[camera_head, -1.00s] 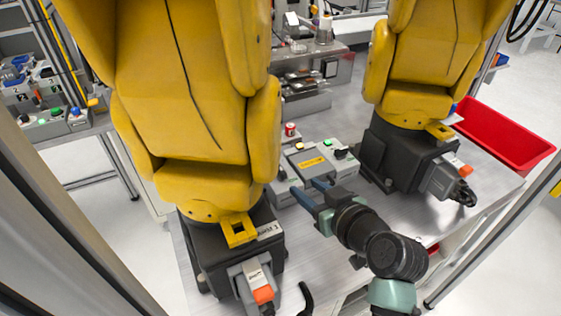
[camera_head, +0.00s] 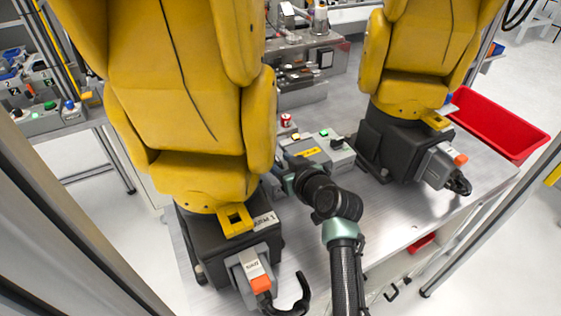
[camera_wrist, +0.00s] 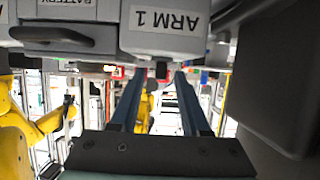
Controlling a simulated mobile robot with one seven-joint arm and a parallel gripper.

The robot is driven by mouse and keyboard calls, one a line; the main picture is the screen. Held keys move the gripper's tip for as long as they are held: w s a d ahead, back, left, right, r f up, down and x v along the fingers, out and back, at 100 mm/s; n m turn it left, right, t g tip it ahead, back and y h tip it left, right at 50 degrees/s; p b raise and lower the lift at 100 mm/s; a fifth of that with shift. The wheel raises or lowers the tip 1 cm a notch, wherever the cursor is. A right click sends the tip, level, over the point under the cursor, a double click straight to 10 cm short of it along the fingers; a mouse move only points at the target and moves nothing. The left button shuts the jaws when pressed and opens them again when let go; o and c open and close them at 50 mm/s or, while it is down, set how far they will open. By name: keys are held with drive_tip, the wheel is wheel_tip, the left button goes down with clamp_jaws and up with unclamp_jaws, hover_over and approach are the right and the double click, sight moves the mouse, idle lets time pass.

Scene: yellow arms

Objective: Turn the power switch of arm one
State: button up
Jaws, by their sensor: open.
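In the wrist view a grey box labelled ARM 1 (camera_wrist: 165,22) shows upside down at the top. A small black knob (camera_wrist: 161,70) sticks out past its lower edge, seemingly its power switch. My gripper (camera_wrist: 155,76) is open, its two blue fingers on either side of the knob; I cannot tell whether they touch it. In the head view my gripper (camera_head: 281,165) is at the left end of the grey control boxes, partly hidden by the left yellow arm (camera_head: 190,110). The ARM 1 box is mostly hidden there.
A yellow-labelled box (camera_head: 308,152) and a box with a black knob (camera_head: 337,143) stand beside my gripper. A red-topped item (camera_head: 286,120) is behind. A second yellow arm (camera_head: 413,65) stands right, near a red bin (camera_head: 497,124). A dark wall (camera_wrist: 272,75) is close on the wrist view's right.

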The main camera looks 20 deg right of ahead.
drive_tip(key=shift+c, duration=0.2)
clamp_jaws()
drive_tip(key=h+p, duration=0.1)
drive_tip(key=p, duration=0.1)
drive_tip(key=m+p, duration=0.1)
drive_tip(key=shift+a+r+m+h+p, duration=0.25)
drive_tip(key=shift+m+h+p, duration=0.05)
drive_tip(key=shift+h+p, duration=0.1)
drive_tip(key=shift+m+h+p, duration=0.5)
drive_tip(key=shift+h+p, duration=0.1)
drive_tip(key=shift+p, duration=0.25)
drive_tip(key=shift+f+h, duration=0.3)
drive_tip(key=shift+o, duration=0.2)
unclamp_jaws()
